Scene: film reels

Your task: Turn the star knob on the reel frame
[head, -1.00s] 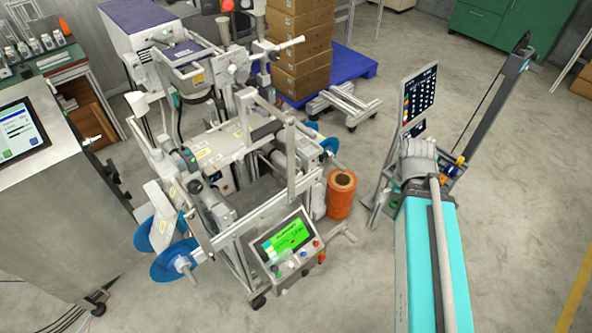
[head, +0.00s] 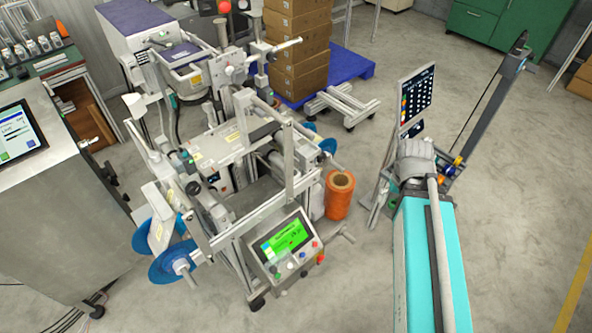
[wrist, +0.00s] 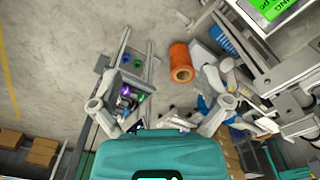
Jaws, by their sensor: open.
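The reel frame (head: 275,207) is a pale metal machine left of centre in the head view, with blue reel discs (head: 174,262) low at its left. Part of it shows at the right of the wrist view (wrist: 291,103). I cannot make out the star knob for certain; small dark knobs on the frame are too small to tell apart. My gripper (wrist: 163,75) is open and empty in the wrist view, its two grey fingers spread wide above the floor.
An orange spool (head: 339,200) stands on the floor beside the frame's right side. A green-screened control box (head: 283,247) is at its front. A stand with a dark panel (head: 416,95) is beyond my arm. Stacked cartons (head: 298,45) are behind.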

